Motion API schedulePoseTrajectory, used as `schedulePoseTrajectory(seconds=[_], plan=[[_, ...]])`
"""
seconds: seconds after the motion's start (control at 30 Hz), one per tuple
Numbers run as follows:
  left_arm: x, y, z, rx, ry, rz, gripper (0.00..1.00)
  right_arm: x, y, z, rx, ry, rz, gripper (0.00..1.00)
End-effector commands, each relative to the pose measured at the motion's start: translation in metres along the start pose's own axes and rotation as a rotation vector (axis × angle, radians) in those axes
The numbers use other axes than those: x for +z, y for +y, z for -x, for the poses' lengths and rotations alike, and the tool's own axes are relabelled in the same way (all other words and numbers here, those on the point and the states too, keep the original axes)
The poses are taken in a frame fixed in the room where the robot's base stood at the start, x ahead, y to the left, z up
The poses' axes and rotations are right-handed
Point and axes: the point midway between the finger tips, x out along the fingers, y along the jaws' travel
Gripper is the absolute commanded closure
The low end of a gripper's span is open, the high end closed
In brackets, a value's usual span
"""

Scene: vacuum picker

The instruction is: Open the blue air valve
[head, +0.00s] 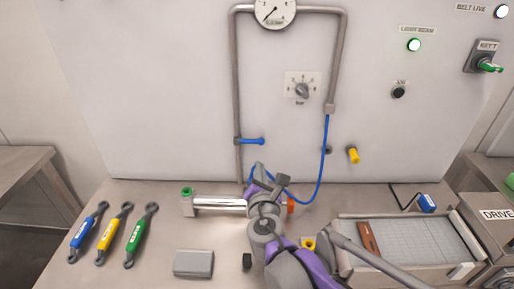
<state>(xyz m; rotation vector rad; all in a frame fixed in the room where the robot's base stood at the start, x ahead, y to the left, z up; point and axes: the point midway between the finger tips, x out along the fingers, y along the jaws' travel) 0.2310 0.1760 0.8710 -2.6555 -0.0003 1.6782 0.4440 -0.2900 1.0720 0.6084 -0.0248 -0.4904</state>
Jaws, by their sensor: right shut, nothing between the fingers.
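The blue air valve (252,141) is a short blue lever on the left vertical grey pipe (236,90) on the wall panel. The lever points right, crosswise to the pipe, and is roughly level. My right gripper (257,173) is just below the lever, over the back of the bench. It looks apart from the lever, and it is shut and empty. Its purple and grey wrist hides part of the fingers and of the metal cylinder (218,203) behind it. My left gripper is out of view.
A blue hose (323,170) hangs from the right pipe and curls behind my right gripper. A pressure gauge (275,12) and a regulator dial (302,90) are above. Blue, yellow and green tagged tools (108,236) lie left. A gridded tray (410,238) stands right.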

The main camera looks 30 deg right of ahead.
Motion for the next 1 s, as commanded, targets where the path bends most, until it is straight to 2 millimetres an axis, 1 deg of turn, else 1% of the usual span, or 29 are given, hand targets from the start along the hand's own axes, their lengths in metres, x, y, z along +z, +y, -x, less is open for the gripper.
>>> schedulePoseTrajectory(seconds=[0.17,0.27,0.37,0.73,0.9,1.0], plan=[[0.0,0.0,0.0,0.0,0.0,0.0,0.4,0.0,0.0,0.0,0.0,0.0,-0.001,1.0],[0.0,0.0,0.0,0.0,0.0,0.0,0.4,0.0,0.0,-0.004,-0.001,0.0,-0.001,1.0],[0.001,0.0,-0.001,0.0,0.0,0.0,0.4,0.0,0.0,-0.014,-0.002,-0.001,-0.001,1.0],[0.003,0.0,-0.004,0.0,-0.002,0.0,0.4,0.0,-0.001,-0.077,-0.003,0.001,-0.001,1.0],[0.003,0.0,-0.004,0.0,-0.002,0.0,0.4,0.0,0.0,-0.095,-0.001,0.002,-0.001,1.0],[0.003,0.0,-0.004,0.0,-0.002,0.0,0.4,0.0,-0.001,-0.099,-0.001,0.002,-0.001,1.0]])
